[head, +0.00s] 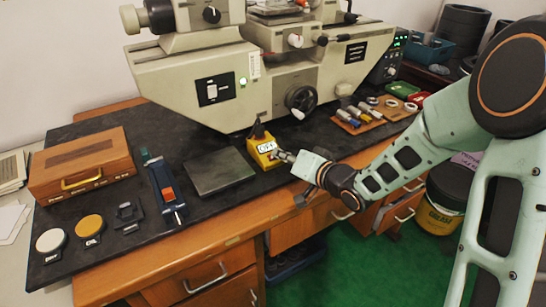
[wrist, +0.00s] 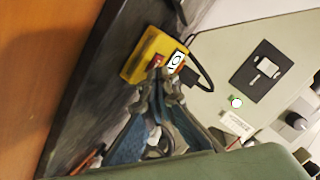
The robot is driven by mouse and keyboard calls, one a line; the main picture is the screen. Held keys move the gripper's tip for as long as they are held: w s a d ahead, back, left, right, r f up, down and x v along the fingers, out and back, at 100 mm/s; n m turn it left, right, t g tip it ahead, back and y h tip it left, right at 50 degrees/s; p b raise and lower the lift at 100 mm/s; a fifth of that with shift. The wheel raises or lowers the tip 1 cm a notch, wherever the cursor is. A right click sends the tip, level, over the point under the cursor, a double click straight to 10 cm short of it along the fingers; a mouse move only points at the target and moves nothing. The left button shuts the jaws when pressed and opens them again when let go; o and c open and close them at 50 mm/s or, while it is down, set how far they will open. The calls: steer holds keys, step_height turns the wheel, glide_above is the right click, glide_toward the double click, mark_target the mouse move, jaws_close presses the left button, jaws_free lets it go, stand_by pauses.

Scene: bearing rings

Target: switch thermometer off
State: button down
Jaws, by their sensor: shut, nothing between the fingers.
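The thermometer is a small yellow box (head: 262,160) with a white display on the dark mat, in front of the big cream machine. The display's characters are too small to read surely. In the wrist view the yellow box (wrist: 141,52) shows a red switch beside the display, with a dark cable leading away from the box. My gripper (head: 284,156) is shut and empty, with its fingertips at the right side of the box. In the wrist view the fingertips (wrist: 158,78) are close to the red switch and partly cover the box's lower part; whether they touch is unclear.
The cream machine (head: 190,88) stands right behind the box. A grey plate (head: 220,170) lies to its left, then a blue tool with a red part (head: 166,190) and a wooden case (head: 80,165). A board with several cylinders (head: 358,114) lies to the right.

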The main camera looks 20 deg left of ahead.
stand_by(0.4)
steer(key=shift+s+d+r+p, duration=0.15)
steer(key=shift+r+p, duration=0.2)
steer(key=shift+p, duration=0.15)
steer(key=r+p, duration=0.2)
steer(key=s+d+r+p, duration=0.1)
steer(key=p, duration=0.1)
steer(key=shift+d+r, duration=0.1)
steer(key=shift+r, duration=0.3)
steer(key=shift+s+d+r+p, duration=0.2)
steer(key=shift+r+p, duration=0.2)
steer(key=shift+s+d+r+p, duration=0.15)
steer(key=shift+d+r+p, duration=0.05)
steer(key=shift+r+p, duration=0.15)
steer(key=shift+r, duration=0.1)
